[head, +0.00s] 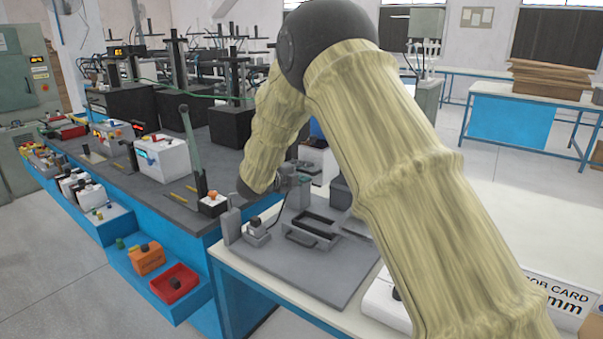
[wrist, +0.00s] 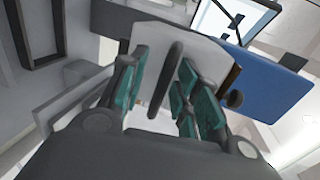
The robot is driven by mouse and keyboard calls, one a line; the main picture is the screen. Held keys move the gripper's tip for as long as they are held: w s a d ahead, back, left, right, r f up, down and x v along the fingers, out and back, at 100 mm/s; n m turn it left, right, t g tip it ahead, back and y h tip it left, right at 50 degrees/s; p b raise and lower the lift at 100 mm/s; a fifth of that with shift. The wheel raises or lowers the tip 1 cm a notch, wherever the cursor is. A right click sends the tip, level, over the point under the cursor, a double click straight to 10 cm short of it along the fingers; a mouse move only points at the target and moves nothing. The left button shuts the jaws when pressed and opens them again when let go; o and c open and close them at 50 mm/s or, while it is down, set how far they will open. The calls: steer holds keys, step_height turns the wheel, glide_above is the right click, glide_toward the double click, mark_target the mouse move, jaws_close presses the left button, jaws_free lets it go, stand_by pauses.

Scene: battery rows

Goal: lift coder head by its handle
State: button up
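In the wrist view a dark upright bar, which looks like the handle (wrist: 172,62) of the coder head, stands in the gap between my finger pads. The pale grey body (wrist: 200,58) behind it appears to be the coder head. My gripper (wrist: 163,88) has teal pads on both sides of the bar. In the head view my covered arm reaches down to the grey fixture plate (head: 330,276); the gripper is small there and the coder head is hard to make out.
A dark-framed tray (head: 312,229) and a small grey block (head: 257,232) sit on the plate. A white job card (head: 562,294) lies at right. A dark bench (head: 120,180) with levers and boxes stands at left. A blue panel (wrist: 245,80) is close by in the wrist view.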

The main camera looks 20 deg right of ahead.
steer(key=shift+s+a, duration=0.1)
steer(key=v, duration=1.1)
steer(key=shift+s+a, duration=0.25)
steer(key=shift+a, duration=0.1)
steer(key=shift+r, duration=0.1)
